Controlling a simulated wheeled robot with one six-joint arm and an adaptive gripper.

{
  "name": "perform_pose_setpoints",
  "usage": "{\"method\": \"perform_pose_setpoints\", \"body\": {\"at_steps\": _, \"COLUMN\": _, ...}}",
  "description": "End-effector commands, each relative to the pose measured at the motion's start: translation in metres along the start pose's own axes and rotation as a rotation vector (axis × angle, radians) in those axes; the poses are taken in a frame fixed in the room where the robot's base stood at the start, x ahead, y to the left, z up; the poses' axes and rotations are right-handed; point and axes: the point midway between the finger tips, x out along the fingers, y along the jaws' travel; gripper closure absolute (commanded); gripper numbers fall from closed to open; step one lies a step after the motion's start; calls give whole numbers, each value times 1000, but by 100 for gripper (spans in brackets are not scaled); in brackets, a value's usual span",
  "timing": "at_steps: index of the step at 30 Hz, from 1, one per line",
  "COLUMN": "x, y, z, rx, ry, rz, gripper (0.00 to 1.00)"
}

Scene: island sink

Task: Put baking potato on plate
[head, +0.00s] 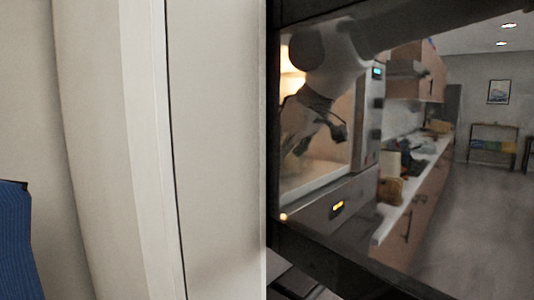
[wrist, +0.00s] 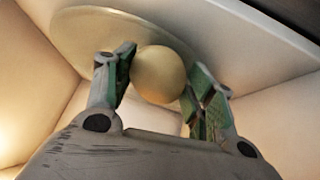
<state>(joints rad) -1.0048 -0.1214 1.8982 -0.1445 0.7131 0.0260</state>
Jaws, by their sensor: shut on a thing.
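My gripper (wrist: 163,68) is shut on a round, pale yellow-brown baking potato (wrist: 158,77) in the wrist view, with one finger on each side. A round, pale plate (wrist: 85,32) shows behind the potato and the fingers, toward the upper left. The potato overlaps the plate in this view; I cannot tell whether they touch. In the head view my gripper (head: 318,112) is at the lit opening of a microwave-like appliance (head: 372,120). The potato and plate cannot be made out there.
Pale walls surround the gripper closely in the wrist view. In the head view, a white panel (head: 215,150) fills the left half, with a blue thing (head: 15,240) at the left edge. A counter (head: 415,185) with items runs back beside open floor (head: 475,220).

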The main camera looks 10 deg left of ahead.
Motion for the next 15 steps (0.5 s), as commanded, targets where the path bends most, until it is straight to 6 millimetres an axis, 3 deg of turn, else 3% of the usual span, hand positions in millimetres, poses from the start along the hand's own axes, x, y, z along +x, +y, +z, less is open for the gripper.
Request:
{"method": "perform_pose_setpoints", "body": {"at_steps": 9, "x": 26, "y": 7, "z": -33, "rx": 0, "ry": 1, "rz": 1, "gripper": 74}}
{"method": "perform_pose_setpoints", "body": {"at_steps": 15, "x": 30, "y": 7, "z": -35, "rx": 0, "ry": 2, "rz": 0, "gripper": 74}}
